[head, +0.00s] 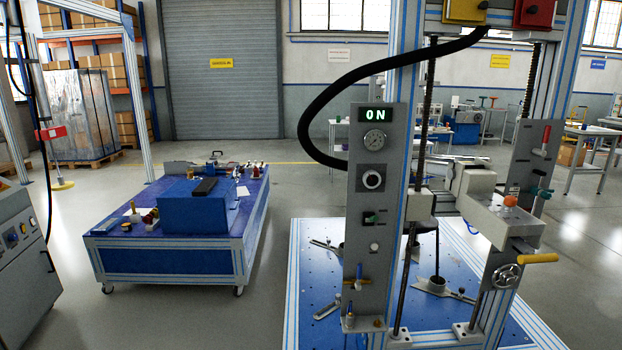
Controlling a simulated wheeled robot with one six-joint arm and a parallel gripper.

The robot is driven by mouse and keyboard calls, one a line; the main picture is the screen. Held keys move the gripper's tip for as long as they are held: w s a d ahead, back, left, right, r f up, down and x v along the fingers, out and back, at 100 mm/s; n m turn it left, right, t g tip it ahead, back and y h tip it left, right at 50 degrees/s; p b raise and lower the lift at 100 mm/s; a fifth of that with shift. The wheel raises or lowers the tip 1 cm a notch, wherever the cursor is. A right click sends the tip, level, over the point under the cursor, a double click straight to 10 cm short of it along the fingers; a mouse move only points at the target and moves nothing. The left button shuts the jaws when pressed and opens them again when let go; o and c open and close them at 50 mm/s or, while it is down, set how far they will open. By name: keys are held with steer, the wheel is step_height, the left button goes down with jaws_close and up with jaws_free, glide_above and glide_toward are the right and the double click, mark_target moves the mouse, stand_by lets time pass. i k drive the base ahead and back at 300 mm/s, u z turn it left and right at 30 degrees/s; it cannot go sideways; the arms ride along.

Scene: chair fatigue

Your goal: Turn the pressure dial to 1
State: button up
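A grey control panel (392,240) stands upright on the front of the test rig. I take this dial to be the pressure dial. Its markings and the gauge needle are too small to read. Below the dial are a green switch (373,217) and a pale round button (374,246). Nothing touches the dial. My gripper is not in view.
A thick black hose (318,103) arcs left of the panel. A yellow-handled crank (535,258) and an orange knob (510,199) are on the rig's right side. A blue cart (165,260) stands to the left. Open floor lies between cart and rig.

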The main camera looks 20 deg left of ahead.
mark_target(371, 179)
steer(key=u, duration=0.3)
steer(key=i, duration=1.2)
steer(key=z, duration=0.45)
